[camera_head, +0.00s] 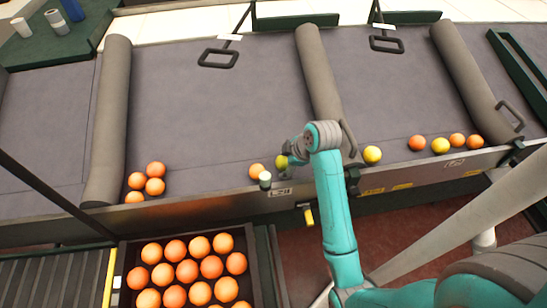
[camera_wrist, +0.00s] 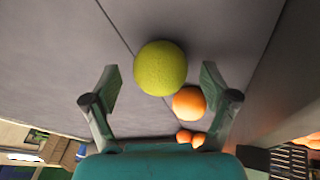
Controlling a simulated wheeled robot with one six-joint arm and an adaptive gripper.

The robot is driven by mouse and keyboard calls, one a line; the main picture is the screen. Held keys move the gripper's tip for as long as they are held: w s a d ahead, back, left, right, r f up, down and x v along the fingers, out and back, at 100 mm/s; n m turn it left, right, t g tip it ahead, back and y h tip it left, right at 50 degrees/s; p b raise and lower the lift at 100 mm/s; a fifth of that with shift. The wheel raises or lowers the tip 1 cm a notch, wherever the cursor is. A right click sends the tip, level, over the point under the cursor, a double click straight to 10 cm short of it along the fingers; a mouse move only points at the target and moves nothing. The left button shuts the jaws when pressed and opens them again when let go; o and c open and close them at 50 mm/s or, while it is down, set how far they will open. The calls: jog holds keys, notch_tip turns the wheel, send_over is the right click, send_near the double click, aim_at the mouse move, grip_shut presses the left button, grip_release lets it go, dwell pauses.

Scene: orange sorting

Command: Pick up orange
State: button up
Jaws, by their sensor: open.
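A yellow-green fruit (camera_wrist: 160,68) shows between the tips of my open gripper (camera_wrist: 160,76) in the wrist view. Both fingers stand apart from it, one on each side. Whether the fingers touch anything cannot be told from the head view.
Several oranges (camera_head: 155,186) cluster at the left of this grey bay (camera_head: 215,110). A crate (camera_head: 122,252) full of oranges stands below the front rail. Padded dividers (camera_head: 318,75) separate the bays. More oranges and yellow fruit (camera_head: 372,155) lie to the right. The bay's middle is clear.

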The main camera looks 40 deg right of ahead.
jog(key=shift+f, duration=0.15)
jog(key=c, duration=1.3)
